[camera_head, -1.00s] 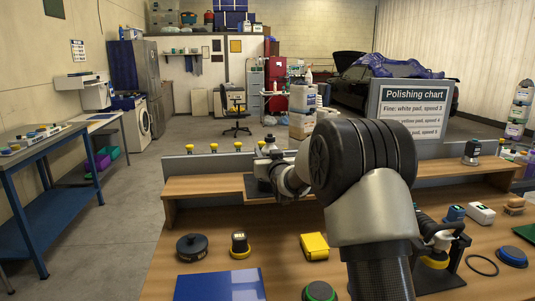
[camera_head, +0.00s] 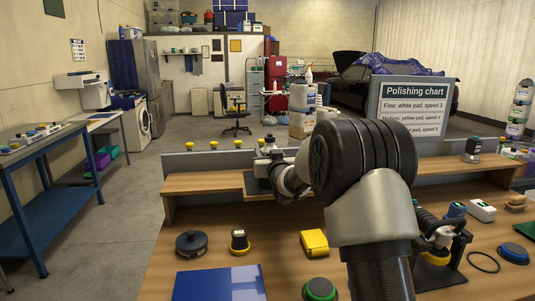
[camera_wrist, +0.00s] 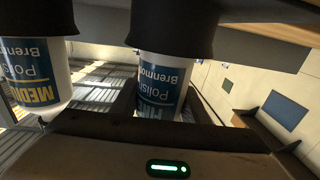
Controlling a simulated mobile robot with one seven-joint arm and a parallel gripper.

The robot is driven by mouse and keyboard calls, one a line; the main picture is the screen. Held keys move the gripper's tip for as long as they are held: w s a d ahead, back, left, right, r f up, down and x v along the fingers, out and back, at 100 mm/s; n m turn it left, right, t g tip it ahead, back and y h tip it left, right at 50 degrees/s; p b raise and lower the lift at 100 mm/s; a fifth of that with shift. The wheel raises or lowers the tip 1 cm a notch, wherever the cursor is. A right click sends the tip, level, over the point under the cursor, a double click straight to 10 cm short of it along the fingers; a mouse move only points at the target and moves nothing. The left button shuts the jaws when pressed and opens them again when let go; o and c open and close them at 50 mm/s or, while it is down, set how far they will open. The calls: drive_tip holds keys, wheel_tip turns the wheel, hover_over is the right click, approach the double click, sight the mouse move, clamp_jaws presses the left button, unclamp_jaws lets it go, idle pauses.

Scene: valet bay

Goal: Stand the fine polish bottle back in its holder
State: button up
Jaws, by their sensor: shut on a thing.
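In the wrist view, the fine polish bottle (camera_wrist: 158,92) is white with a blue label and appears upside down in the picture. My gripper (camera_wrist: 160,122) is shut on it near its labelled end. The other end of the bottle is inside a black cup (camera_wrist: 170,28), which looks like its holder. I cannot tell whether the bottle rests on the cup's bottom. A medium polish bottle (camera_wrist: 35,75) stands in a similar black cup beside it. In the head view, my gripper (camera_head: 263,162) is at the raised wooden shelf, and my arm hides much of it.
The wooden shelf (camera_head: 205,182) runs along the back of the bench. Several yellow-topped items (camera_head: 213,145) line its back edge. A blue mat (camera_head: 220,284), a yellow block (camera_head: 314,242) and polishing tools lie on the bench in front. The polishing chart (camera_head: 412,108) stands behind.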

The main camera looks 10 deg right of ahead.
drive_tip(key=shift+f+b, duration=0.45)
drive_tip(key=shift+b, duration=0.05)
drive_tip(key=o, duration=1)
drive_tip(key=shift+o, duration=1.3)
drive_tip(key=s+f+g, duration=0.1)
drive_tip(key=s+g, duration=0.3)
drive_tip(key=s, duration=1.3)
drive_tip(key=s+f+g+h, duration=0.15)
drive_tip(key=s+g, duration=0.25)
drive_tip(key=s, duration=1.4)
drive_tip(key=s+f+g, duration=0.2)
drive_tip(key=s+g, duration=0.2)
drive_tip(key=s, duration=1.3)
wheel_tip(320, 180, up, 21)
drive_tip(key=s+p, duration=0.1)
drive_tip(key=p, duration=2.1)
drive_tip(key=shift+s+m, duration=0.25)
drive_tip(key=shift+m, duration=0.05)
